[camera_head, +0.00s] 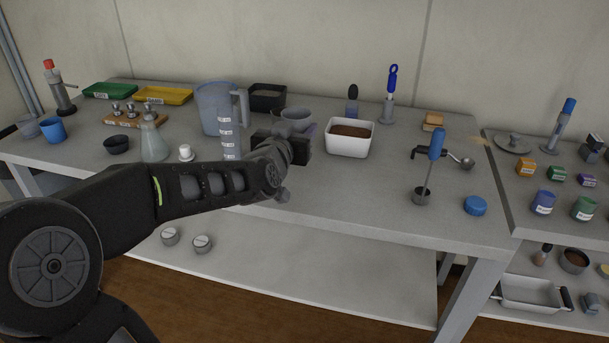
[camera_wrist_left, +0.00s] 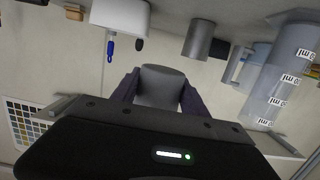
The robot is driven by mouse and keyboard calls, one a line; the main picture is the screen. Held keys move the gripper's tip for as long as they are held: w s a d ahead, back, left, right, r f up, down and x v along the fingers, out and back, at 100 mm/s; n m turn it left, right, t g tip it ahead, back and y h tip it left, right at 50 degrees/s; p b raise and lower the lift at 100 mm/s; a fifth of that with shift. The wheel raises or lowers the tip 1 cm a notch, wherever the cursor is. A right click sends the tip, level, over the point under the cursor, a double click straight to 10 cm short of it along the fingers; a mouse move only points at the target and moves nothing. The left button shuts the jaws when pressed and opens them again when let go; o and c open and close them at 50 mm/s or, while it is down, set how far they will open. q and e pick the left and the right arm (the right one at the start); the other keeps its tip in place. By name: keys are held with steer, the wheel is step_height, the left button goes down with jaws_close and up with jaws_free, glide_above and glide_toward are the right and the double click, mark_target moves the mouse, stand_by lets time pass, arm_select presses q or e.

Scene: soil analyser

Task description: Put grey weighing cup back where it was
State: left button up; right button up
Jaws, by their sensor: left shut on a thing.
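My left gripper (camera_head: 296,132) reaches over the middle of the table and is shut on a grey cup. The held grey weighing cup (camera_wrist_left: 160,86) sits between the two dark fingers in the left wrist view, which is upside down. In the head view the grey cup (camera_head: 296,117) shows just beyond the gripper body, its lower part hidden. Whether its base touches the table cannot be told. Another grey cylinder (camera_wrist_left: 198,40) stands beyond the fingers in the left wrist view. My right gripper is not in view.
A measuring jug (camera_head: 214,105) and a tall graduated cylinder (camera_head: 228,136) stand close on the left. A black tray (camera_head: 267,88) is behind. A white soil container (camera_head: 349,149) stands just right.

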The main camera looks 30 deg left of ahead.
arm_select(q)
steer(key=b, duration=0.2)
glide_above(297, 176)
step_height(297, 176, down, 6)
steer(key=shift+f, duration=0.1)
stand_by(0.4)
steer(key=shift+f+b, duration=0.35)
steer(key=shift+f, duration=1.55)
steer(key=shift+f, duration=0.2)
steer(key=o, duration=1.2)
steer(key=shift+r, duration=0.1)
